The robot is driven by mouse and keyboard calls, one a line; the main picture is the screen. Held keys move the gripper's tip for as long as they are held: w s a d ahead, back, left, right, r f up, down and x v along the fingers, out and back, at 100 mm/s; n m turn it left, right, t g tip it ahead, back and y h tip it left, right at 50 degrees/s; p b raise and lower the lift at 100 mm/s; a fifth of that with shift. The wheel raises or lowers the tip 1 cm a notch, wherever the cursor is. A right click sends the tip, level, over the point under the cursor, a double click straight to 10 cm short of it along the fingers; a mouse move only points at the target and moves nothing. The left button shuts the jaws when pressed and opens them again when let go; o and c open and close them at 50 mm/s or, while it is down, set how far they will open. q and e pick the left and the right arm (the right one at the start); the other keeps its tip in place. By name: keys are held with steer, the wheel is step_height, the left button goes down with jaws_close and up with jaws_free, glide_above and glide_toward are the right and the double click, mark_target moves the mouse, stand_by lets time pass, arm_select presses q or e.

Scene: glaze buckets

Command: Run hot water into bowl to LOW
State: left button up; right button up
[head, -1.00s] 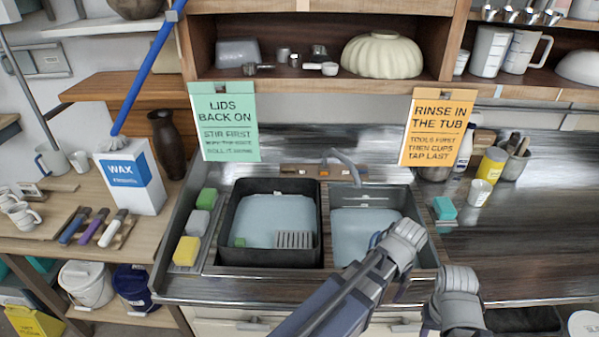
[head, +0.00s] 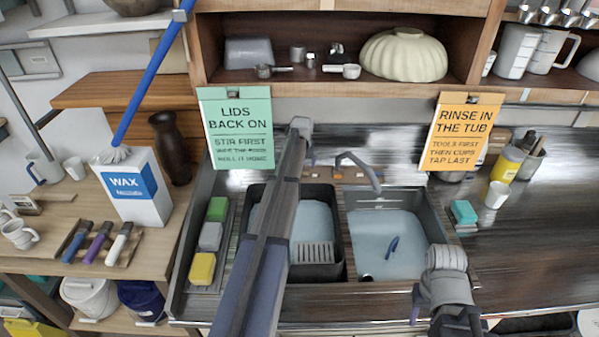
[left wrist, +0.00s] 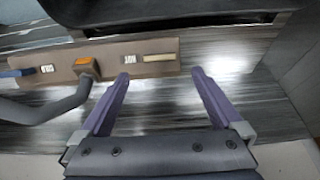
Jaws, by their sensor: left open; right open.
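The grey tap (head: 360,172) stands behind the sink, its spout over the right bowl (head: 430,225), which has a pale blue interior and a small dark drain. A brown panel (head: 326,176) lies at the tap's base, partly hidden by my left arm. In the left wrist view, the panel (left wrist: 110,64) has an orange mark, two white labels, a blue lever (left wrist: 15,72) and a cream lever (left wrist: 158,57). My left gripper (left wrist: 162,82) is open and empty, its fingertips near the cream lever. My right gripper (head: 446,256) is open by the right bowl's right edge.
A blue item (head: 392,247) lies in the right bowl. Sponges (head: 210,238) line the left edge; a teal sponge (head: 463,212) lies right. Signs (head: 240,130) hang above.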

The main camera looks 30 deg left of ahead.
arm_select(q)
steer(key=shift+b+x, duration=3.6)
steer(key=shift+x, duration=0.35)
steer(key=shift+s, duration=0.1)
steer(key=c, duration=1.3)
